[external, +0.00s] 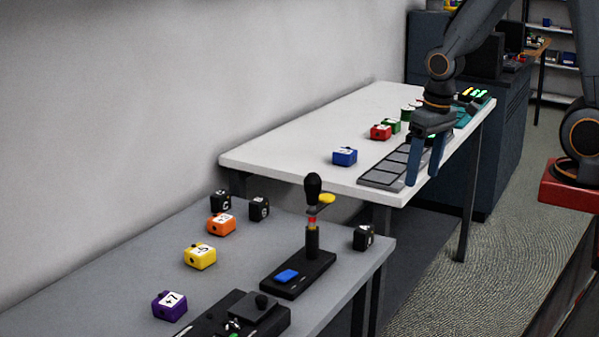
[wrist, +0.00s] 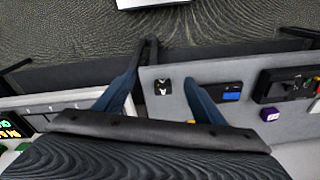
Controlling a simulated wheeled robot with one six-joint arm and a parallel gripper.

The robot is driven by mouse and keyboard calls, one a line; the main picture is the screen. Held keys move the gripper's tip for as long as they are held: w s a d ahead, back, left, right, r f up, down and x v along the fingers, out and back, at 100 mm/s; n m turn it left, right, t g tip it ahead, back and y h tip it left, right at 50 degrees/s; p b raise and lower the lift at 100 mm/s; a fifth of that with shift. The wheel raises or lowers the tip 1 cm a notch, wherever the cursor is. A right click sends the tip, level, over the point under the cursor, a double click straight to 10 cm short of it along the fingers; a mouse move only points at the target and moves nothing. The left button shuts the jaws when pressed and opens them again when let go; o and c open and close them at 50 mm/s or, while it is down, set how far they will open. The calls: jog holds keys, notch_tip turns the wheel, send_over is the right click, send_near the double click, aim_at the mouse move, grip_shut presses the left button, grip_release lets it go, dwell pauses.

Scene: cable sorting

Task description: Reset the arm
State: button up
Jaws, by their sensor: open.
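My gripper (external: 424,165) hangs from my arm at the right side of the external view, with its blue fingers pointing down and apart. It is open, with nothing held between the fingers. It appears in front of the right edge of the white table (external: 290,150). In the wrist view my gripper (wrist: 165,88) spreads its two blue fingers above the gap between the two tables, with the floor beyond. A black block (wrist: 162,87) lies on the grey table near the right finger in that view.
The white table holds a blue block (external: 345,156), a red block (external: 380,132) and a grey sectioned tray (external: 381,181). The grey table (external: 130,245) holds orange (external: 221,224), yellow (external: 200,256) and purple (external: 169,306) blocks, black blocks and an upright black-handled device (external: 313,242).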

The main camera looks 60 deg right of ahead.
jog(key=s+n, duration=0.2)
jog(key=s+a+n, duration=0.1)
jog(key=shift+f, duration=0.25)
